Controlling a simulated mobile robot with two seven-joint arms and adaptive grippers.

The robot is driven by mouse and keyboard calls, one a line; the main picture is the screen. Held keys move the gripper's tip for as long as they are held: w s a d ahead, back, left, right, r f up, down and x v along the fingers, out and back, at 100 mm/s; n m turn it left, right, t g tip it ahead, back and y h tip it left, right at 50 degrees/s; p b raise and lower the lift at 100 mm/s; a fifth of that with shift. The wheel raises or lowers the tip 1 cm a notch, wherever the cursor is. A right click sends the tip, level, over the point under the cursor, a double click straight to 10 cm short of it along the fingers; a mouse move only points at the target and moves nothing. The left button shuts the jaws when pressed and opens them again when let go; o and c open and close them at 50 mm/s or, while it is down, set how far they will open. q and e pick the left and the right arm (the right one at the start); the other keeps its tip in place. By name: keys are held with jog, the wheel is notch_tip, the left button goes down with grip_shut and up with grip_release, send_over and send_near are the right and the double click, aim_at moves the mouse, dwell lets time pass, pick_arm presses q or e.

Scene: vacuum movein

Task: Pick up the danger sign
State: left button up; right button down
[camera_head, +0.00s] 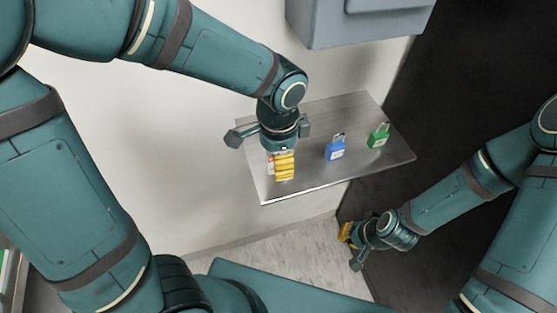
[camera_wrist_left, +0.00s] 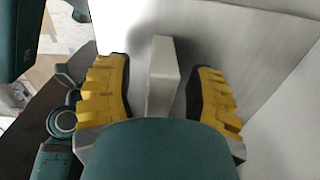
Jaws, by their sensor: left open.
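A small white tag with red marks (camera_head: 270,163), which looks like the danger sign, stands on the metal shelf, partly hidden by my left gripper. My left gripper (camera_head: 279,167) reaches down over the shelf's left part. In the left wrist view, a pale grey-white block (camera_wrist_left: 162,75), likely the same sign from above, stands between the two yellow finger pads. A gap shows on each side, so the gripper is open around it. My right gripper (camera_head: 352,246) hangs low, right of and below the shelf, away from the sign; its jaw opening is unclear.
The metal shelf (camera_head: 335,178) juts from the pale wall. A blue padlock (camera_head: 336,151) and a green padlock (camera_head: 378,138) stand on it to the right of my left gripper. A grey box (camera_head: 355,25) is on the wall above. A dark panel lies at right.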

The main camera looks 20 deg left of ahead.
pick_arm(q)
jog(key=shift+f, duration=0.65)
grip_shut()
jog(key=shift+r, duration=0.1)
